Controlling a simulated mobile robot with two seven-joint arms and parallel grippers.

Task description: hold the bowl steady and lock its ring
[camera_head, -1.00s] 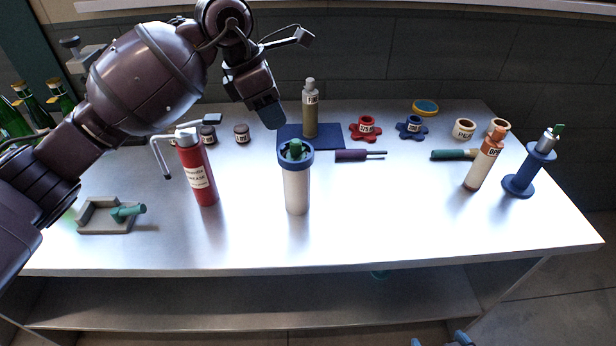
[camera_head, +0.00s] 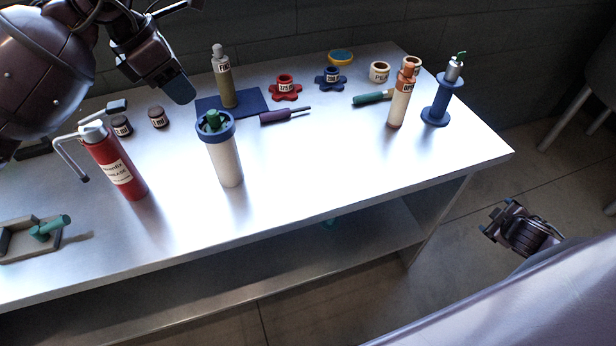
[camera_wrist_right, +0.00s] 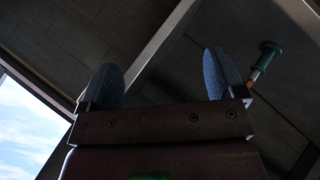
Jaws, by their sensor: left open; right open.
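The bowl looks to be the white upright cylinder (camera_head: 225,163) near the middle of the table in the head view. A blue ring (camera_head: 204,134) sits around its top, with a green part (camera_head: 213,119) inside. Whether the ring is locked I cannot tell. My left gripper (camera_head: 180,90) is open and empty, above the table, behind and left of the bowl, not touching it. My right gripper (camera_head: 492,222) is low, beyond the table's right end, far from the bowl. In the right wrist view its two blue fingers (camera_wrist_right: 163,82) stand apart with nothing between them.
A red cylinder (camera_head: 118,170) with a bent handle stands left of the bowl. Behind are a tan bottle (camera_head: 223,82) and red (camera_head: 285,88) and blue (camera_head: 331,78) knobs. An orange-topped bottle (camera_head: 401,98) and blue spool (camera_head: 437,105) stand right.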

